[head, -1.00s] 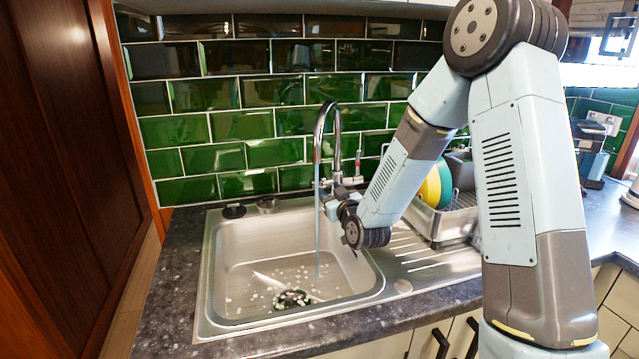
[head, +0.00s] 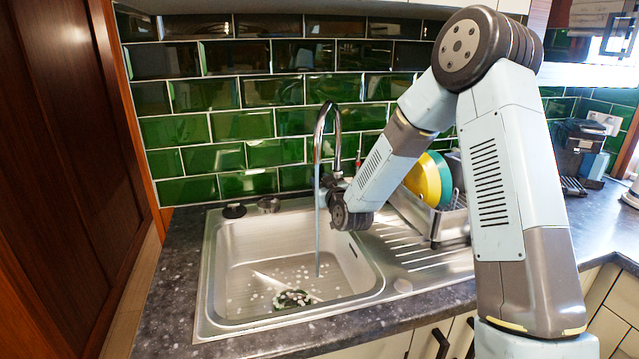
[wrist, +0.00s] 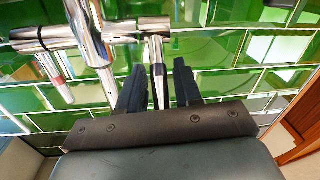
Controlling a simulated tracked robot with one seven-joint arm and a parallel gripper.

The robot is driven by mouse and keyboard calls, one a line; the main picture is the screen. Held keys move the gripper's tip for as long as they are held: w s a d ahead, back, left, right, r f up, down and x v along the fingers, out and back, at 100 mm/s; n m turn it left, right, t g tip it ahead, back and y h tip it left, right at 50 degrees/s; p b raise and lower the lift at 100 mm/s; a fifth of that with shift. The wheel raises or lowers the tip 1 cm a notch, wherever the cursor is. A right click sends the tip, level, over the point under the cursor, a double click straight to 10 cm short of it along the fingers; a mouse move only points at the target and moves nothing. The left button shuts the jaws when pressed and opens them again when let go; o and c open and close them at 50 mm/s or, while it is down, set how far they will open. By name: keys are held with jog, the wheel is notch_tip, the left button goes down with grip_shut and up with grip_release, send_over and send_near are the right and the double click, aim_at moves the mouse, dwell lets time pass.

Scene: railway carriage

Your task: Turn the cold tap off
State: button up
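The chrome mixer tap (head: 328,125) stands behind the sink, and a thin stream of water (head: 317,240) falls from its spout. Its body also shows in the wrist view (wrist: 90,45). The red-marked lever (wrist: 55,75) is at the left there, apart from my gripper. The other lever (wrist: 156,58), the cold one, stands between my gripper's (wrist: 158,82) two dark fingers, with a visible gap on each side. My gripper is open around it. In the head view my gripper (head: 332,183) is at the tap's base and hides this lever.
The steel sink (head: 225,262) has bits and a dark drain in its bottom. A dish rack (head: 432,222) with yellow and green plates (head: 428,180) stands close to the right of my forearm. The green tiled wall (head: 240,125) is right behind the tap.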

grip_shut()
